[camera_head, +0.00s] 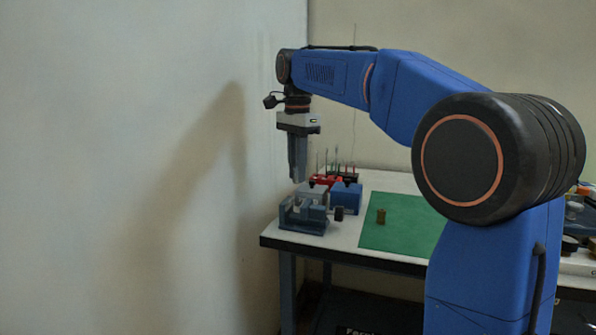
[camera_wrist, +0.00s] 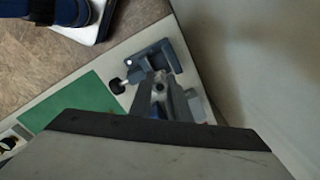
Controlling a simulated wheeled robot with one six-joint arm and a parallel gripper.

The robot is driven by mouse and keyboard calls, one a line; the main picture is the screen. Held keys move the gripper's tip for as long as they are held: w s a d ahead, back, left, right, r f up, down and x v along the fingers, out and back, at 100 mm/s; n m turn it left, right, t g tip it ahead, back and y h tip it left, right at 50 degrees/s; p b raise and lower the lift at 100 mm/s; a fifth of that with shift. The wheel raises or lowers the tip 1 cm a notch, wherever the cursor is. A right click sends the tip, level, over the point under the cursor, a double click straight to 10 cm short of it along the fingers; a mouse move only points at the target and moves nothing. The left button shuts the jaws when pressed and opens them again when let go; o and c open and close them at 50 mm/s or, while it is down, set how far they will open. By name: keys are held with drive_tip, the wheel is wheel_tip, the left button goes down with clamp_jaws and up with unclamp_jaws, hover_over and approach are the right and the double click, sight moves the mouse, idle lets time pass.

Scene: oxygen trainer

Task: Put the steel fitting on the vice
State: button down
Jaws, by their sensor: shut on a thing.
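My gripper (camera_head: 298,180) points straight down above the vice and is shut on the steel fitting. In the wrist view the fitting (camera_wrist: 160,85) shows as a small grey piece with a dark hole between my fingertips. In the head view the fingers hide it. The blue-grey vice (camera_head: 303,216) stands at the left front corner of the table. In the wrist view the vice (camera_wrist: 166,52) lies just beyond my fingertips, partly covered by them. A gap shows between my fingertips and the vice in the head view.
A blue box (camera_head: 346,198) and a grey box (camera_head: 313,193) stand behind the vice, with red-handled tools (camera_head: 327,181) beyond. The wall (camera_head: 150,170) is close on the left.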

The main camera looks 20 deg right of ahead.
drive_tip(key=shift+a, duration=0.1)
drive_tip(key=shift+f, duration=2.5)
drive_tip(key=shift+f, duration=0.45)
drive_tip(key=c, duration=1.6)
unclamp_jaws()
